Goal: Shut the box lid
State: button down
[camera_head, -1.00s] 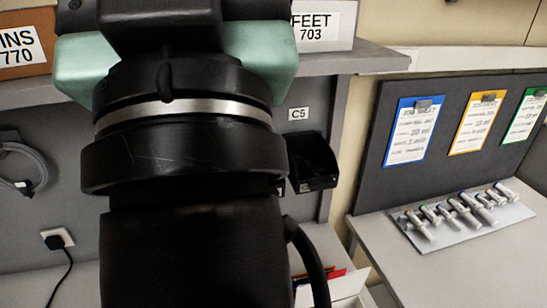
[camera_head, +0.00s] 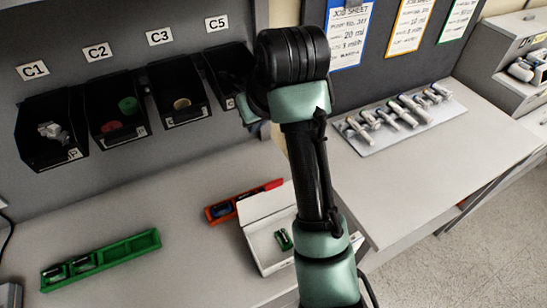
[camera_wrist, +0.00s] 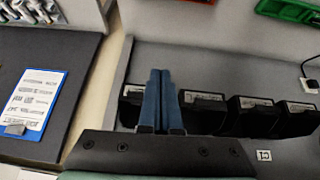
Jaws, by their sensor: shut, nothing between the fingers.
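The white box (camera_head: 262,262) stands on the lower bench in the head view, partly covered by my arm. Its lid (camera_head: 266,204) is open and stands up at the back edge. A small green item (camera_head: 284,239) lies inside. My gripper (camera_wrist: 160,73) shows in the wrist view with its two blue fingers together and nothing between them. It is over the row of black bins, apart from the box.
Black bins (camera_head: 118,106) line the back panel. A red tray (camera_head: 216,213) sits behind the box's left side, and a green tray (camera_head: 112,257) lies farther left. The bench between the trays is clear.

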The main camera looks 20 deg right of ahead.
notch_tip(320, 180, down, 3)
jog(key=s+d+g, duration=0.2)
jog(key=p, duration=0.4)
send_over(273, 196)
jog(key=shift+w+f, duration=0.2)
jog(key=shift+f, duration=2.15)
jog(key=shift+w+f, duration=0.15)
jog(key=shift+f, duration=2.15)
jog(key=shift+d, duration=0.1)
